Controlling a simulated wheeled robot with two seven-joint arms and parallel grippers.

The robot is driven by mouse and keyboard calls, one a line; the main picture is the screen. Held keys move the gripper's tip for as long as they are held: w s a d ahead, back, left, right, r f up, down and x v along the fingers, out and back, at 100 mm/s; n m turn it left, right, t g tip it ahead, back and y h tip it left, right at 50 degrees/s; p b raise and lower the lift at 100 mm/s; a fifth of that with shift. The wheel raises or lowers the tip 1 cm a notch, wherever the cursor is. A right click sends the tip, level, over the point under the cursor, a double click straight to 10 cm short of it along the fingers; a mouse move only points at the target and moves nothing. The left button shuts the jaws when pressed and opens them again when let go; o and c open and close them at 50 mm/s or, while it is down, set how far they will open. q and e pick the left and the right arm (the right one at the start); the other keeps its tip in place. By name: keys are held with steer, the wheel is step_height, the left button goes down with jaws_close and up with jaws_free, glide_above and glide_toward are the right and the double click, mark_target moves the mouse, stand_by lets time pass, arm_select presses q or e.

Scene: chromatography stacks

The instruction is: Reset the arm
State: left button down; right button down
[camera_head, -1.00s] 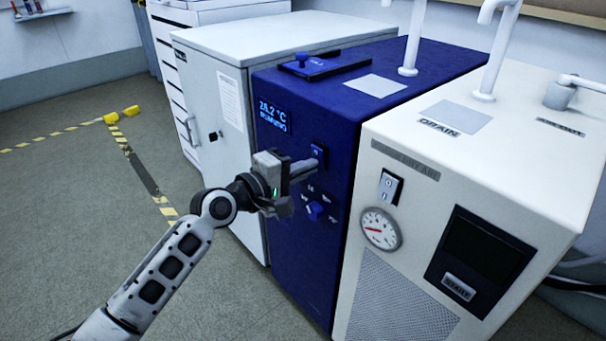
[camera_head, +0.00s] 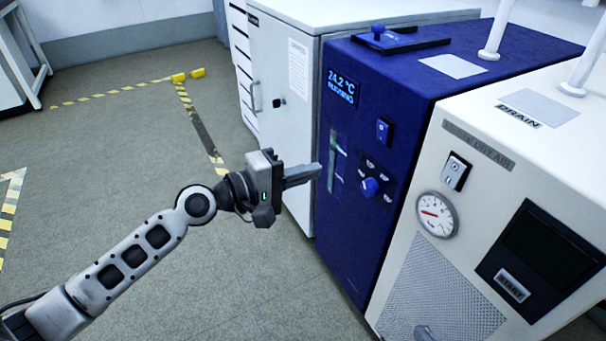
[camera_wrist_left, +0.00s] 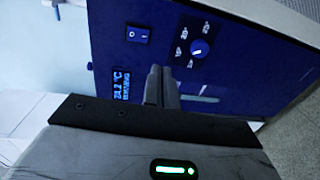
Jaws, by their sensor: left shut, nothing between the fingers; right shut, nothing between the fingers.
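My left arm comes in from the lower left of the head view. Its gripper (camera_head: 317,171) is shut and empty, pointing right at the left edge of the blue unit's front (camera_head: 345,225). I cannot tell the exact gap. In the left wrist view the shut fingers (camera_wrist_left: 161,82) lie over the blue front, between the display (camera_wrist_left: 121,88) and the blue knob (camera_wrist_left: 199,48). The display in the head view (camera_head: 341,86) reads 24.2 °C, RUNNING. The rocker switch (camera_head: 384,130) is uncovered. My right gripper cannot be made out.
A white unit with a gauge (camera_head: 436,214) stands right of the blue one, a grey cabinet (camera_head: 275,100) left of it. Open floor (camera_head: 130,150) with striped tape lies left. A small grey shape (camera_head: 425,333) shows at the bottom edge; I cannot identify it.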

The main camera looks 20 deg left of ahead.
arm_select(q)
steer(key=shift+s+a, duration=0.15)
steer(key=shift+s, duration=0.1)
